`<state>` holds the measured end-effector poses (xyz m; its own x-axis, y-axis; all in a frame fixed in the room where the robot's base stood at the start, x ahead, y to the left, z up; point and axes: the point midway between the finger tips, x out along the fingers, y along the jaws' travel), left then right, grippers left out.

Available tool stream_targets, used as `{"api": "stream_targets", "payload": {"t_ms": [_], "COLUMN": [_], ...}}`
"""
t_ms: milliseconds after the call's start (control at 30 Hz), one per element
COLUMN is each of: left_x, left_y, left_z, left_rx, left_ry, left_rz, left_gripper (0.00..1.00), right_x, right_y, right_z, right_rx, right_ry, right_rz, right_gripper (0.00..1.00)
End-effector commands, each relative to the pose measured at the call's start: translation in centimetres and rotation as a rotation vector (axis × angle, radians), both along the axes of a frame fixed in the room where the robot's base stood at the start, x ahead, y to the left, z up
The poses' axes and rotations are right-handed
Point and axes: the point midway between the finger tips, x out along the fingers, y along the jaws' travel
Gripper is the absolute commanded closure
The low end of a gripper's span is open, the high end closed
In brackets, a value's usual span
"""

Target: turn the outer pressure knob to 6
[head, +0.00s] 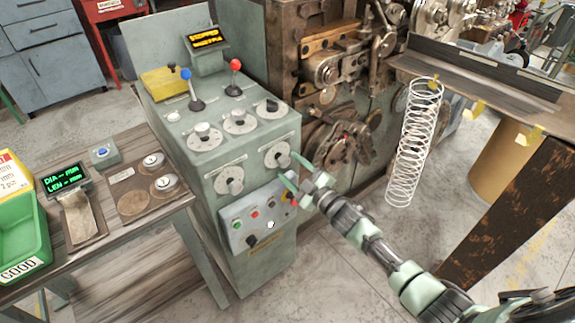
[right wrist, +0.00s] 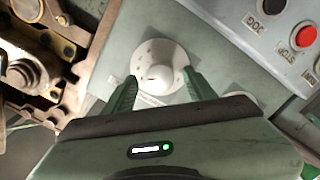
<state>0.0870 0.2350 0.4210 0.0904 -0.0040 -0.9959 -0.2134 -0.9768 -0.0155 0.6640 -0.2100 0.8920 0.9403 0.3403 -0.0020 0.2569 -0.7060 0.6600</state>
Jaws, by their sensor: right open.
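Two white dial knobs sit on the front face of the green control cabinet: a right one (head: 277,160) and a lower left one (head: 229,186). Their labels are too small to read, so I cannot tell by name which is the outer pressure knob. My right gripper (head: 289,167) is open and empty in front of the right knob. In the right wrist view the knob (right wrist: 159,74) shows on its round white dial, between and just beyond the two green fingertips (right wrist: 161,88). I cannot tell whether they touch it. My left gripper is not in view.
A button panel (head: 258,212) juts out just below the knobs; its red button (right wrist: 305,36) shows close by in the wrist view. Levers and more dials (head: 239,121) are on the cabinet top. A wire spring (head: 413,150) hangs at the right. A bench with gauges (head: 133,203) stands left.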

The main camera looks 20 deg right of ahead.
Motion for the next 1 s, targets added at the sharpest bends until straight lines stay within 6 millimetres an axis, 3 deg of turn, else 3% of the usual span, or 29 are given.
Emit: {"api": "stream_targets", "payload": {"t_ms": [100,333,900,1000], "left_x": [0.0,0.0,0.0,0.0], "left_y": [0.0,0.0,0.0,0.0], "left_z": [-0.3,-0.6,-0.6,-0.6], "left_rx": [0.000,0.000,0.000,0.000], "left_ry": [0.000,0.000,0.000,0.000], "left_rz": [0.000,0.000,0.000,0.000], "left_gripper": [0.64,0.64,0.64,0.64], "right_x": [-2.2,-5.1,-5.6,-5.7], "right_y": [-0.8,-1.8,-2.0,-2.2], "right_z": [-0.3,-0.2,-0.1,-1.1], "right_rx": [-0.002,0.000,0.001,0.005], "right_ry": [0.002,0.002,0.001,0.024], "right_rz": [0.002,0.001,0.001,-0.010], "right_gripper": [0.44,0.44,0.44,0.44]}}
